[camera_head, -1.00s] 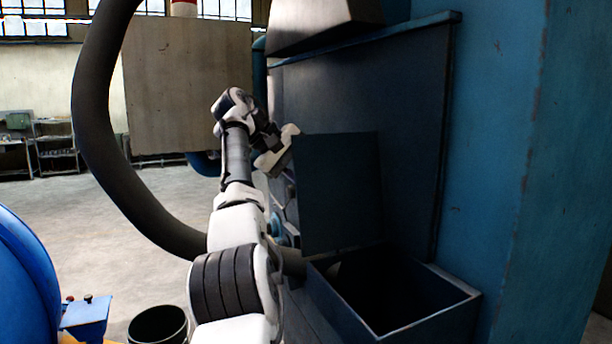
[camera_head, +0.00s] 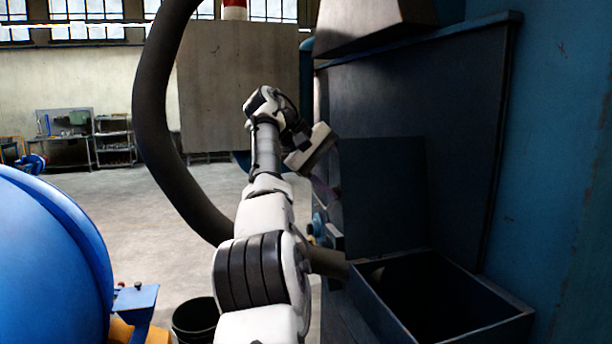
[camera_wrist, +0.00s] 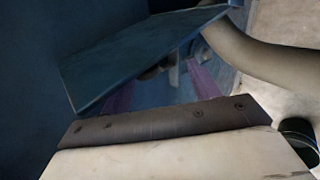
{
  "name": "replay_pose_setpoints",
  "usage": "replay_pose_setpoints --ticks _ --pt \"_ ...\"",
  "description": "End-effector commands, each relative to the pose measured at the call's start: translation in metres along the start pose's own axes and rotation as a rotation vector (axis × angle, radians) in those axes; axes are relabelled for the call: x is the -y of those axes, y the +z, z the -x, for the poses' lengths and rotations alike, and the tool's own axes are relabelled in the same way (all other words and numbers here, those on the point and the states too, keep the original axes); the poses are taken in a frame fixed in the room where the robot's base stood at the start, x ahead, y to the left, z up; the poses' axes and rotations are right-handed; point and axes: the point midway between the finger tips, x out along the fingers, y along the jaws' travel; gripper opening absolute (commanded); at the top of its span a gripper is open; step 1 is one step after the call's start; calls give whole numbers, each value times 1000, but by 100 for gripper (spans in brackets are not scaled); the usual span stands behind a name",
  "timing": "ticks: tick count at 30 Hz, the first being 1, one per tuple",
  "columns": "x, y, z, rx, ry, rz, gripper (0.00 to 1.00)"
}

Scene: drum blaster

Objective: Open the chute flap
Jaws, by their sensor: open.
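The chute flap, a dark blue flat panel (camera_head: 385,195), stands roughly upright at the back of an open box-shaped chute (camera_head: 505,322). The chute's mouth is uncovered and its inside is dark. My gripper (camera_head: 326,192) is at the flap's left edge, pointing downward; its fingers are partly hidden in the head view. In the wrist view, the flap (camera_wrist: 140,55) crosses in front of my gripper (camera_wrist: 163,88), whose two purple fingers are spread apart and partly hidden by the panel. I cannot tell whether a finger touches the flap.
The blue machine wall (camera_head: 560,180) rises at the right, with a grey hood (camera_head: 370,25) above. A thick dark hose (camera_head: 158,110) curves down left of my arm. A blue drum (camera_head: 45,265) and black bucket (camera_head: 193,318) stand lower left. Open floor (camera_head: 110,210) lies beyond.

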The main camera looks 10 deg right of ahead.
Motion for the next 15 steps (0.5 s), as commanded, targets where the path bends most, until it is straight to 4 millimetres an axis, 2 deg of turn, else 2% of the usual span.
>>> replay_pose_setpoints --ticks 1,7,9,15 --pt "13 -4 17 -9 -6 12 50" --pt "46 -13 55 -8 -7 14 50" --pt "48 -14 52 -7 -10 8 50" --pt "53 -16 58 -7 -10 7 50"
